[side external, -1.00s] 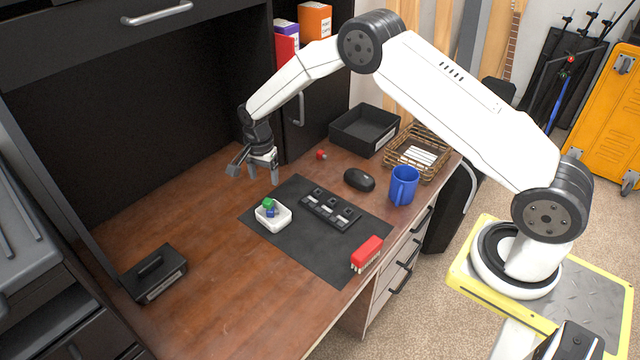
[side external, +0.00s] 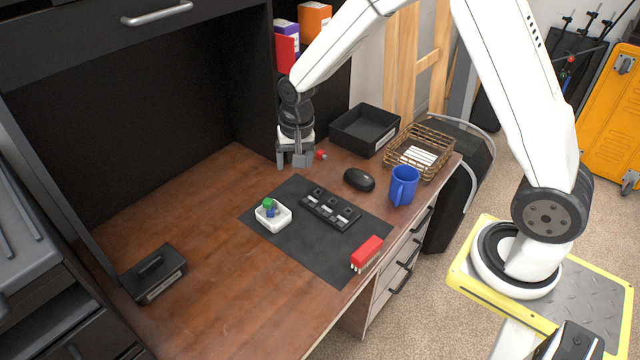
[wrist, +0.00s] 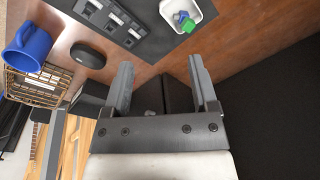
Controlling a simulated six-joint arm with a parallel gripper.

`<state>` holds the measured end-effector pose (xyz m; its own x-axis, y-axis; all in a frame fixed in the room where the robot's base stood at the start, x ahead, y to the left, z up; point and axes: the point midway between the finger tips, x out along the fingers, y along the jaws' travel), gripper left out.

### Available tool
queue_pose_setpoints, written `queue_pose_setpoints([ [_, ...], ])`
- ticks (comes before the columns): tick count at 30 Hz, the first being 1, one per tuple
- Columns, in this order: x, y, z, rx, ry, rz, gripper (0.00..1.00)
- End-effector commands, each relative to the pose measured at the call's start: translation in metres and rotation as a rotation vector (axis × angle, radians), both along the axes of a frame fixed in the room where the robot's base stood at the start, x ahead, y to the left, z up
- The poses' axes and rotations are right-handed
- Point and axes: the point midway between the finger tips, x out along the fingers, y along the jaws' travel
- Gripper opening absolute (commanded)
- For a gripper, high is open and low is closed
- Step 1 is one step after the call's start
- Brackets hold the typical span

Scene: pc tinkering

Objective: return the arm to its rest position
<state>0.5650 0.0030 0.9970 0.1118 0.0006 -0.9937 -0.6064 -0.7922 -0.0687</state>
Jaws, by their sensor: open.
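My gripper (side external: 291,162) hangs fingers down over the back of the desk, beside a small red thing (side external: 321,155) and clear of the black mat. In the wrist view my gripper (wrist: 157,72) has its two fingers apart with nothing held between them. My arm reaches up and over from its base at the right. Whether the fingertips touch the desk cannot be told.
On the black mat (side external: 318,257) are a white tray (side external: 284,220) with green and blue pieces, a black keyed block (side external: 331,210) and a red-topped piece (side external: 367,251). A mouse (side external: 359,180), blue mug (side external: 403,186), wire basket (side external: 433,140) and black bin (side external: 364,129) stand right of my gripper.

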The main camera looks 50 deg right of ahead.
Motion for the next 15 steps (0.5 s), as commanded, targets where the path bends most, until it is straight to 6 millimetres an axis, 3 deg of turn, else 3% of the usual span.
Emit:
queue_pose_setpoints([
  [6,-0.051,-0.001,0.022,-0.027,-0.041,0.200,0.75],
  [15,-0.125,-0.002,0.036,-0.075,-0.088,0.471,0.75],
])
